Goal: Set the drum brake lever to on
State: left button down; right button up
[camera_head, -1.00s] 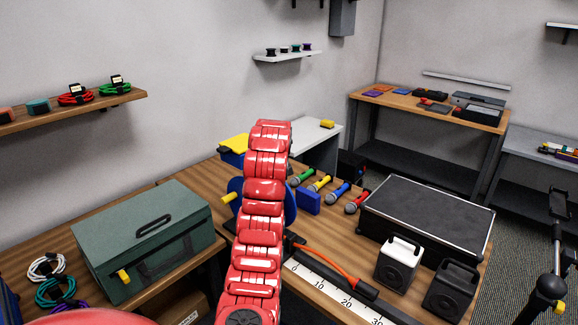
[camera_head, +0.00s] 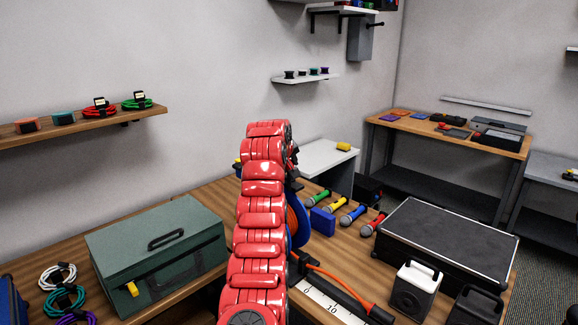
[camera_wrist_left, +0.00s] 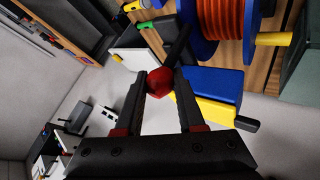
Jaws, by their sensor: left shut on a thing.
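The cable drum (camera_head: 301,228) stands on the wooden bench with blue flanges, partly hidden behind my red left arm. Its wound orange cable shows in the left wrist view (camera_wrist_left: 220,18). The brake lever (camera_wrist_left: 178,43) is a dark bar with a red knob (camera_wrist_left: 160,82) at its end, beside the drum. My left gripper (camera_wrist_left: 160,84) is shut on the red knob, one finger on each side. In the head view my left gripper (camera_head: 293,165) is small and mostly hidden by the arm. My right gripper is out of view.
A green toolbox (camera_head: 155,250) stands left of my arm. A blue-and-yellow box (camera_wrist_left: 218,88) is close to my left gripper.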

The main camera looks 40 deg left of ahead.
pick_arm(q)
jog(key=shift+f, duration=0.1)
jog(key=c, duration=0.5)
grip_release()
jog(key=b+v, duration=0.2)
jog(key=v, duration=1.5)
jog(key=shift+d, duration=0.1)
